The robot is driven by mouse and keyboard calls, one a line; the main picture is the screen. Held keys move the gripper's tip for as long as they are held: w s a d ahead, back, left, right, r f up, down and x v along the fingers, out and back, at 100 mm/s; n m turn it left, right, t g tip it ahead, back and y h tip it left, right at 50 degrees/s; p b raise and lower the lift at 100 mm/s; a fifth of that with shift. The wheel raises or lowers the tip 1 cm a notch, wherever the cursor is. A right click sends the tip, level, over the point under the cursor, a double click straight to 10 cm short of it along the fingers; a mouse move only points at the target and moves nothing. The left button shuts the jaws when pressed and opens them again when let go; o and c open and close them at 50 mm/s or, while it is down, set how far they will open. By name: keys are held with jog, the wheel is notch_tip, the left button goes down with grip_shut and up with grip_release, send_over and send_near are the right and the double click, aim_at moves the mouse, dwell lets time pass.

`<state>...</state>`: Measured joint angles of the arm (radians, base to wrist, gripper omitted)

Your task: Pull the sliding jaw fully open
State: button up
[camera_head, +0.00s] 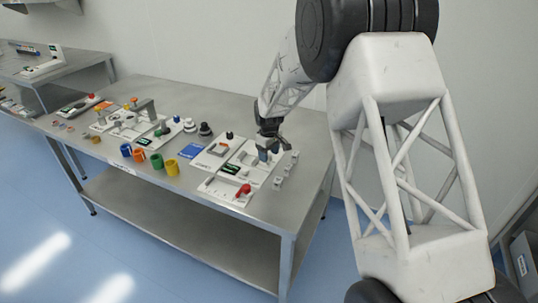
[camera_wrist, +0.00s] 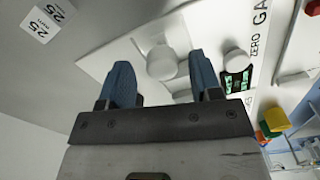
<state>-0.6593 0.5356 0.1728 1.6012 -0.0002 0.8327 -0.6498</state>
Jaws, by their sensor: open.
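My gripper (camera_head: 265,155) is over the right end of the table, at a white gauge panel (camera_head: 250,172). In the wrist view my gripper (camera_wrist: 160,62) has its two blue fingers spread apart. A white rounded knob (camera_wrist: 161,64) on a pale plate shows between the fingertips, with no visible grip on it. This knob may be the sliding jaw; I cannot tell for sure. A small green-lit display (camera_wrist: 237,82) and the lettering "ZERO GA" are on the panel to the right. In the head view my gripper hides part of the panel.
A red handle (camera_head: 244,190) stands on the unit in front, and small grey blocks (camera_head: 284,172) are at the right. The table's front edge (camera_head: 200,197) is close by.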

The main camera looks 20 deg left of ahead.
aim_at(269, 156)
jog(key=shift+r, duration=3.6)
jog(key=shift+d+r, duration=0.3)
jog(key=shift+d, duration=0.15)
jog(key=s+d+r+m, duration=0.2)
jog(key=s+d+r, duration=0.3)
jog(key=d, duration=0.6)
jog(key=s+d+r+m+t, duration=0.1)
jog(key=s+d+r+m, duration=0.25)
jog(key=d+r, duration=0.65)
jog(key=s+d+r+m, duration=0.2)
jog(key=s+d+r, duration=0.2)
jog(key=d, duration=0.9)
jog(key=s+d+r+m+t, duration=0.1)
jog(key=s+d+r+m, duration=0.25)
jog(key=s+d, duration=1.1)
jog(key=s+d+f+m, duration=0.2)
jog(key=s+d, duration=0.1)
jog(key=s, duration=0.5)
jog(key=s+d+f+m, duration=0.2)
jog(key=s+d, duration=0.2)
jog(key=s, duration=0.4)
jog(key=shift+s+d+t, duration=0.25)
jog(key=shift+d+t, duration=0.05)
